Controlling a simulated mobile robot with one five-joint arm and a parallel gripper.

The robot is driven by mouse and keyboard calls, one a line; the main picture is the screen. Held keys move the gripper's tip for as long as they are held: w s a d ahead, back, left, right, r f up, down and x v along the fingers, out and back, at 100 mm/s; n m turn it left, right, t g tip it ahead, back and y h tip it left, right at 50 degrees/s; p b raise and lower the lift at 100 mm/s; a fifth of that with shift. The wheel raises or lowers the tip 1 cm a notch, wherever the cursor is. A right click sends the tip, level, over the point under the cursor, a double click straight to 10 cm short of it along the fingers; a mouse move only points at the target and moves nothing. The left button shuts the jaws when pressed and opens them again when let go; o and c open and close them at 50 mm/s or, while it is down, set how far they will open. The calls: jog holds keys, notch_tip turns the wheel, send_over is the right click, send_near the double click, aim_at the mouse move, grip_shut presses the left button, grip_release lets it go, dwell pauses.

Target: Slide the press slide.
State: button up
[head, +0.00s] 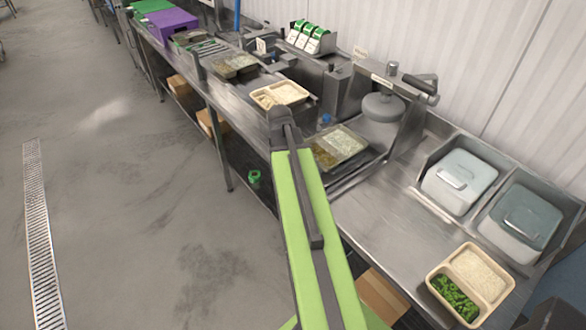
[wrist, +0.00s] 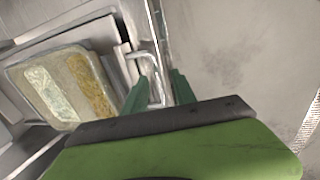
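The press slide (wrist: 112,30) is a flat metal carrier at the press station. A film-covered two-part tray (wrist: 62,85) sits in it, pale on one side and yellow-brown on the other; the tray also shows in the head view (head: 340,147). A bent metal handle (wrist: 144,55) sticks out from the slide's front edge. My gripper (wrist: 159,92) is open, with its green fingers on either side of the handle and gaps visible. Whether a finger touches it I cannot tell. In the head view my arm hides the gripper and handle. The round press head (head: 384,106) is behind the tray.
Right of the press stand two lidded bins (head: 459,181) and a tray of rice and green vegetables (head: 470,285). Another tray with rice (head: 280,94) stands to the left on the counter. The floor (head: 120,200) in front is clear.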

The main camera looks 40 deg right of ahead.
jog(key=a+r+p, duration=0.3)
jog(key=r+p, duration=1.2)
jog(key=r, duration=0.1)
jog(key=shift+w+f, duration=0.1)
jog(key=w+a+f+n+b, duration=0.2)
jog(key=w+a+f+b, duration=0.1)
jog(key=a+f+b, duration=0.5)
jog(key=w+a+f+n+b, duration=0.1)
jog(key=w+a+f+b, duration=0.3)
jog(key=a, duration=0.7)
jog(key=s+a+f+m+y+b, duration=0.1)
jog(key=a+f+b, duration=0.1)
jog(key=a, duration=0.4)
jog(key=s+a+f+m+y+b, duration=0.1)
jog(key=s+a+f+b, duration=0.1)
jog(key=a, duration=0.5)
jog(key=shift+s+a+f+b, duration=0.15)
jog(key=shift+a+f+b, duration=0.05)
jog(key=shift+f+b, duration=0.35)
